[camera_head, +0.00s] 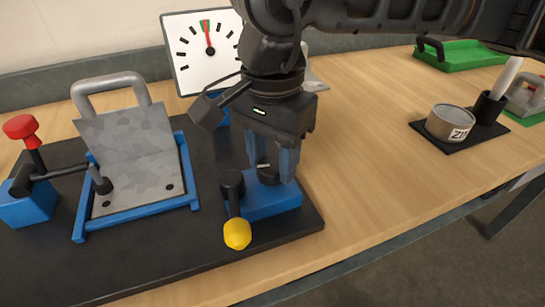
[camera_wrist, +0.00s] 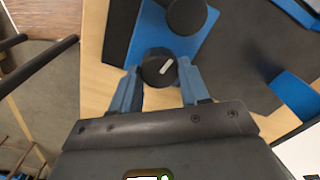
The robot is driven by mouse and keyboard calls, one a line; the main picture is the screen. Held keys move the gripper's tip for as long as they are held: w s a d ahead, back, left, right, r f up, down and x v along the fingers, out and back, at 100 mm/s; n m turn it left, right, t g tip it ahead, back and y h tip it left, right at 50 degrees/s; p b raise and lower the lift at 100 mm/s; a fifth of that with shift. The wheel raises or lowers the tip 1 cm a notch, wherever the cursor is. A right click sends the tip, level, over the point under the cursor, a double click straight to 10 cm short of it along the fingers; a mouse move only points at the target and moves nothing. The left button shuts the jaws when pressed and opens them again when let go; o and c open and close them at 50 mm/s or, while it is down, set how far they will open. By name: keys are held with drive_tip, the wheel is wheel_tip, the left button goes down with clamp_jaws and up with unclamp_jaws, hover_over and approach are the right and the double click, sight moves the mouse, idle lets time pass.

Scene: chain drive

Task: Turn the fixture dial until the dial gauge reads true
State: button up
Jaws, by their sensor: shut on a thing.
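The fixture dial is a black round knob with a white pointer line; it sits on a blue block (camera_head: 270,203). The fixture dial (camera_wrist: 157,68) shows clearly in the wrist view and is partly hidden by my fingers in the head view. My gripper (camera_head: 271,176) points down over the block, its blue fingers shut on the dial from both sides. The dial gauge (camera_head: 195,62) is a white square face at the back with black ticks, a green sector at the top and a red needle. The needle points up, at the green sector.
A lever with a yellow knob (camera_head: 237,234) stands at the block's front. Left on the black plate are a blue frame with a tilted grey plate (camera_head: 125,135) and a red-knobbed clamp (camera_head: 20,127). A can (camera_head: 450,122) stands at right. Bare wood lies between.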

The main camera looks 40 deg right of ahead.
sight(272, 164)
drive_tip(key=o, duration=1.1)
drive_tip(key=shift+c, duration=0.2)
wheel_tip(272, 164, up, 8)
drive_tip(key=shift+f, duration=0.2)
drive_tip(key=shift+r, duration=0.15)
